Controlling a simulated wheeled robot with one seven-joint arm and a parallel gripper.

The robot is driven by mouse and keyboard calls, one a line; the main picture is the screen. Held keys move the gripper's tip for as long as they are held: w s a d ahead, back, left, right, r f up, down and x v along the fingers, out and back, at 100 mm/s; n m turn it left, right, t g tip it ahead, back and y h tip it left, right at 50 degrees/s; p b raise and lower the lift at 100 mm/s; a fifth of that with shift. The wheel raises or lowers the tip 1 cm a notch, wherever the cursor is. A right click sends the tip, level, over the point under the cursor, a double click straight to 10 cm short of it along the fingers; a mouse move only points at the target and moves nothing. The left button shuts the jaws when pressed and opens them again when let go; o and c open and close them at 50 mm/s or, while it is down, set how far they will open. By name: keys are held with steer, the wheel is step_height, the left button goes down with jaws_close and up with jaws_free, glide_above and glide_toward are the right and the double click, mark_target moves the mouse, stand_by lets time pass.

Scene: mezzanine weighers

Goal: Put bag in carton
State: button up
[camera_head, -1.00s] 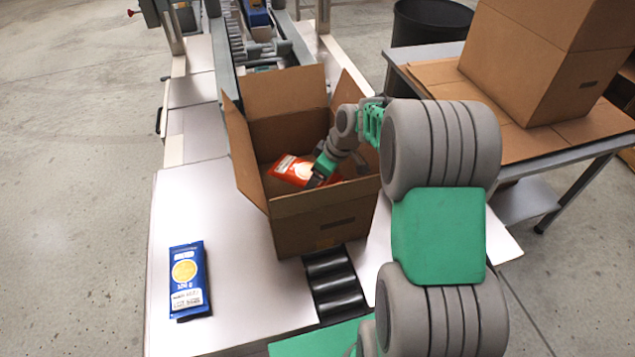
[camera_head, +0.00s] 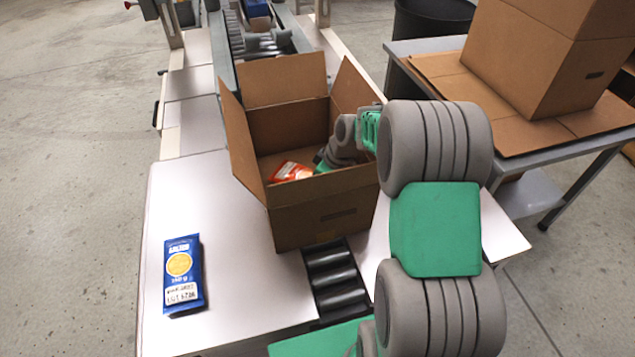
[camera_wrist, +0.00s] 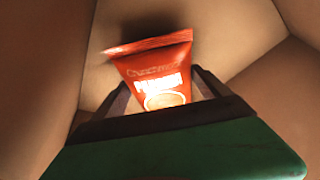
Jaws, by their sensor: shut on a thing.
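An open cardboard carton (camera_head: 312,222) stands on the rollers with its flaps up. An orange-red bag (camera_head: 290,172) is inside the carton, partly hidden by the front wall and my wrist. In the wrist view the bag (camera_wrist: 158,75) sits between the two fingers of my gripper (camera_wrist: 160,95), which is shut on it. Carton walls surround the bag there. In the head view my gripper is down inside the carton, its fingertips hidden. A blue bag (camera_head: 183,274) with a yellow disc lies flat on the white table (camera_head: 225,300), left of the carton.
Black rollers (camera_head: 335,277) run under the carton's front. A conveyor (camera_head: 262,45) extends behind it. A side table (camera_head: 440,88) at right holds another large carton (camera_head: 545,55). A dark bin (camera_head: 430,20) stands behind. The white table around the blue bag is clear.

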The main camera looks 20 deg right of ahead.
steer(key=shift+f+b, duration=0.4)
steer(key=shift+f, duration=0.15)
steer(key=o, duration=1.5)
steer(key=r+p, duration=0.3)
steer(key=r, duration=0.2)
steer(key=r+p, duration=0.4)
steer(key=r, duration=0.1)
steer(key=shift+s+a+r, duration=0.1)
steer(key=shift+s+r, duration=0.1)
steer(key=shift+r, duration=0.2)
steer(key=s+a+r+m+h+p, duration=0.1)
steer(key=s+r+m+p, duration=0.2)
steer(key=r+p, duration=0.4)
steer(key=s+a+r+m+t+h+p, duration=0.1)
steer(key=s+r+m+p, duration=0.2)
steer(key=r, duration=1.3)
steer(key=shift+s+r+p, duration=0.3)
steer(key=shift+s+p, duration=0.7)
steer(key=shift+p, duration=1.5)
